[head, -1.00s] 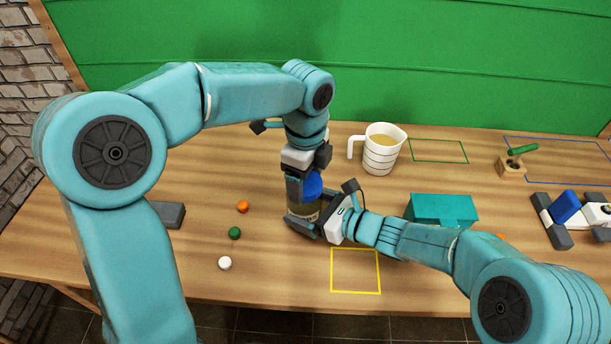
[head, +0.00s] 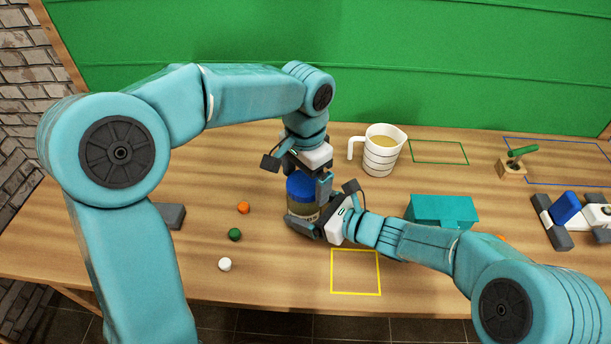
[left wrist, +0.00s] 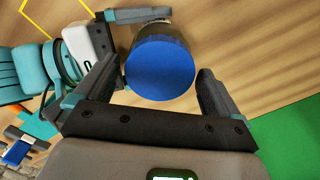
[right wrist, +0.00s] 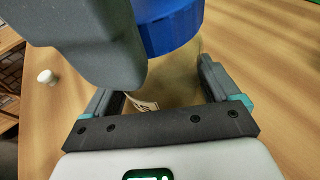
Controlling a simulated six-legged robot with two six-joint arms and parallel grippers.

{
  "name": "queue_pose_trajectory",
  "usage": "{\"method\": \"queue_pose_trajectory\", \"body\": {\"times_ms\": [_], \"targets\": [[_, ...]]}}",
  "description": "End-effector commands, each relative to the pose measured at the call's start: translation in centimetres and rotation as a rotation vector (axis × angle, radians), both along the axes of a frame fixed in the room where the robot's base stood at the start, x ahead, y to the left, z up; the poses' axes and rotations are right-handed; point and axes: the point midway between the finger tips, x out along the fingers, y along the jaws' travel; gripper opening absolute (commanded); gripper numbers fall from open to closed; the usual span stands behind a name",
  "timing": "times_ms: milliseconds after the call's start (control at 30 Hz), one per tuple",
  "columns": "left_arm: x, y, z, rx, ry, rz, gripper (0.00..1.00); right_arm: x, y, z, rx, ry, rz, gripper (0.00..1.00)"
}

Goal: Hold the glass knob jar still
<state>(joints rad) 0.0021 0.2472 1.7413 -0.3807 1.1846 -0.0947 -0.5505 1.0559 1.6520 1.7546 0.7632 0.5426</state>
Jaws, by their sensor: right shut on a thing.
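The glass knob jar (head: 301,208) stands on the table with a blue lid (head: 300,187) on top. In the left wrist view the round lid (left wrist: 160,68) shows from above. My right gripper (head: 312,220) is shut on the jar's body, low and from the right. In the right wrist view the jar body (right wrist: 178,85), with a pale label, sits between its fingers. My left gripper (left wrist: 157,75) is open just above the lid, its fingers apart on either side. A large dark finger of it hides part of the jar in the right wrist view.
A white striped jug (head: 380,155) stands behind the jar, and a teal box (head: 443,211) to the right. Orange (head: 243,208), green (head: 234,234) and white (head: 225,264) balls lie at left. A yellow outline (head: 356,272) marks free table in front.

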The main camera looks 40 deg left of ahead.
Motion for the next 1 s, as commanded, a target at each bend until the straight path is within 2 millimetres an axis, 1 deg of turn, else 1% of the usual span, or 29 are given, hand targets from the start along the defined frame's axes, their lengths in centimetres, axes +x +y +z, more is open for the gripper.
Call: {"method": "queue_pose_trajectory", "body": {"times_ms": [233, 333, 467, 600, 733, 800, 900, 1000], "targets": [[0.1, 0.0, 0.2, 0.0, -0.003, -0.001, 1.0, 0.0, 0.0, 0.0, -0.001, 0.0, 0.0, 0.6], [0.1, 0.0, 1.0, 0.0, -0.005, -0.002, 1.0, 0.0, 0.0, -0.1, -0.001, 0.0, 0.001, 0.6], [0.2, 0.0, 3.6, -0.001, -0.008, -0.001, 1.0, 0.0, 0.0, -0.1, -0.002, 0.0, 0.001, 0.6], [0.2, 0.0, 6.9, -0.001, -0.008, 0.0, 1.0, 0.0, 0.0, -0.1, -0.002, 0.0, 0.001, 0.6], [0.2, 0.0, 9.5, -0.001, -0.006, -0.002, 1.0, 0.0, 0.0, -0.1, -0.002, 0.0, 0.001, 0.6], [0.2, 0.0, 10.6, 0.0, -0.003, -0.001, 1.0, 0.0, 0.0, -0.1, -0.002, 0.0, 0.001, 0.6], [0.2, 0.0, 11.5, 0.0, -0.002, -0.002, 1.0, 0.0, 0.0, -0.1, -0.002, 0.0, 0.001, 0.6], [0.1, 0.0, 12.0, 0.0, 0.0, -0.002, 1.0, 0.0, 0.0, -0.1, -0.002, 0.0, 0.001, 0.6]]}}
